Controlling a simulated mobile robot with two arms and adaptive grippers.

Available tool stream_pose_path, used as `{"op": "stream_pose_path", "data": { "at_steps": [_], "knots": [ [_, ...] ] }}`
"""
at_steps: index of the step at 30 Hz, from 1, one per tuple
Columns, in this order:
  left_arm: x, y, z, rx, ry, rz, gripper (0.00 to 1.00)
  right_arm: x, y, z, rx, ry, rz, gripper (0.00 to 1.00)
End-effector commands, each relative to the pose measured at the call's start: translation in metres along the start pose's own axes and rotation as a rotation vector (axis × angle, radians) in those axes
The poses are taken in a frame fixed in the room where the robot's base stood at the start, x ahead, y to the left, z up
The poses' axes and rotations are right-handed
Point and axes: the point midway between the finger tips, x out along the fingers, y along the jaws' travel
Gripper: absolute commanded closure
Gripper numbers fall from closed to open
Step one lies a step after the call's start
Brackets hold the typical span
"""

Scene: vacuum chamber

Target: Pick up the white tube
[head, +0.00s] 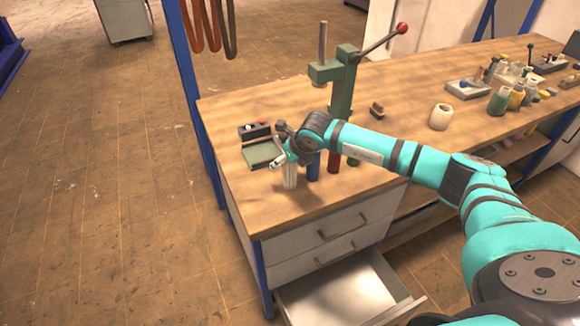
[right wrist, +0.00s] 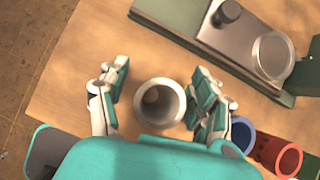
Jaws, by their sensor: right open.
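The white tube (head: 290,177) stands upright on the wooden workbench near its front left corner. In the right wrist view the white tube (right wrist: 160,102) shows from above as a round, open, hollow rim. My right gripper (head: 284,161) is over the tube's top in the head view. In the right wrist view my right gripper (right wrist: 159,70) is open, with one finger on each side of the tube and gaps between. My left gripper is not in view.
A blue tube (head: 313,167), red tube (head: 333,161) and green tube stand just right of the white one. A green lever press (head: 342,88) stands farther back. An open drawer (head: 350,293) juts out below the bench (head: 222,107).

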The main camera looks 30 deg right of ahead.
Motion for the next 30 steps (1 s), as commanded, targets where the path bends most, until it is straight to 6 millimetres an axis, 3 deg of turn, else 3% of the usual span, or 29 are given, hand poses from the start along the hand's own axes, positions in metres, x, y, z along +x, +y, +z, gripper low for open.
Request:
{"op": "stream_pose_path", "data": {
  "at_steps": [10, 25, 30],
  "knots": [
    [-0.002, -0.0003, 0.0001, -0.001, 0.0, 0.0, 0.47, 0.01, 0.0001, -0.0003, -0.001, -0.001, 0.0, 0.35],
    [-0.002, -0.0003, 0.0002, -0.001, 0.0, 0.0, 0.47, 0.0096, 0.0, -0.0003, 0.0, 0.0, 0.0, 1.0],
    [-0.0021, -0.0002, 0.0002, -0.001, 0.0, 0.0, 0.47, 0.0096, 0.0001, -0.0002, 0.0, 0.0, 0.0, 1.0]
  ]
}}
